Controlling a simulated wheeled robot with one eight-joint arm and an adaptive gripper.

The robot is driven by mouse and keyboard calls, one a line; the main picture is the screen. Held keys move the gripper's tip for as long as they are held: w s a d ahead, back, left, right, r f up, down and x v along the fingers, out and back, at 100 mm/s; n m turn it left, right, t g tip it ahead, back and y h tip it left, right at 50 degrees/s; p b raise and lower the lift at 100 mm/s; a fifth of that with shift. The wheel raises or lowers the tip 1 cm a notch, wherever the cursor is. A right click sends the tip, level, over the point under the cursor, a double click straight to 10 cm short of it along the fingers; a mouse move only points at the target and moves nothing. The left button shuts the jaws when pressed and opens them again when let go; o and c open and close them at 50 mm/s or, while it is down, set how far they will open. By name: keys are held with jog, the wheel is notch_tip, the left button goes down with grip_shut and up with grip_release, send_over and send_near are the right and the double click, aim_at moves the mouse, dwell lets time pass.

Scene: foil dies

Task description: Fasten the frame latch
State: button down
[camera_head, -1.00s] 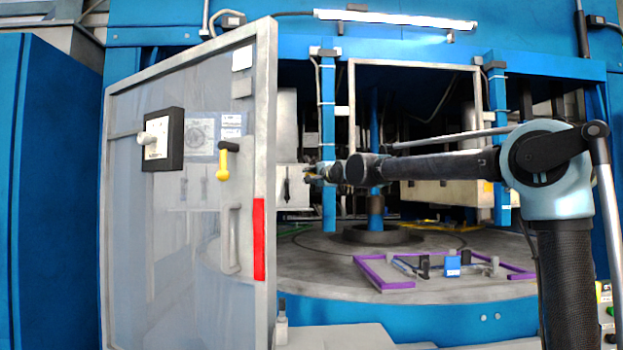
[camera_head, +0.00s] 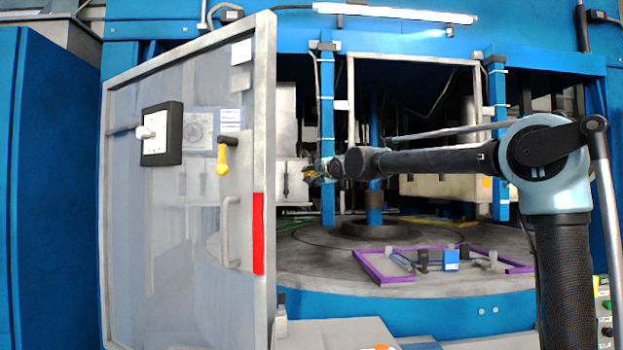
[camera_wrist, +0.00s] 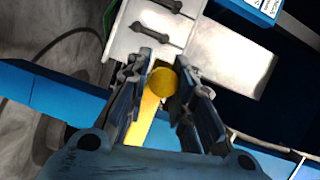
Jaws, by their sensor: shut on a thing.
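A yellow latch handle with a round knob (camera_wrist: 163,83) lies between the two fingers of my gripper (camera_wrist: 162,92) in the wrist view. The fingers are shut on it, and its yellow shaft runs down toward my palm. In the head view my gripper (camera_head: 318,173) is small, at the blue frame post (camera_head: 327,135), with a bit of yellow at its tip. The latch's seat is too small to make out. A white plate with dark handles (camera_head: 290,183) sits just left of the gripper; it also shows in the wrist view (camera_wrist: 150,35).
A glazed door (camera_head: 205,215) with a second yellow handle (camera_head: 222,160) and a grey pull stands open at the left. A purple frame (camera_head: 385,275) lies on the round table (camera_head: 320,262) below my arm. Another blue post (camera_head: 498,130) stands right of the opening.

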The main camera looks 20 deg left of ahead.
jog(key=shift+w+d+f, duration=0.1)
jog(key=shift+w+d, duration=0.1)
jog(key=c, duration=1.4)
grip_release()
jog(key=shift+w+d, duration=0.1)
jog(key=shift+s, duration=0.2)
jog(key=shift+s, duration=0.15)
jog(key=v, duration=1.1)
jog(key=shift+d, duration=0.5)
jog(key=shift+f, duration=0.1)
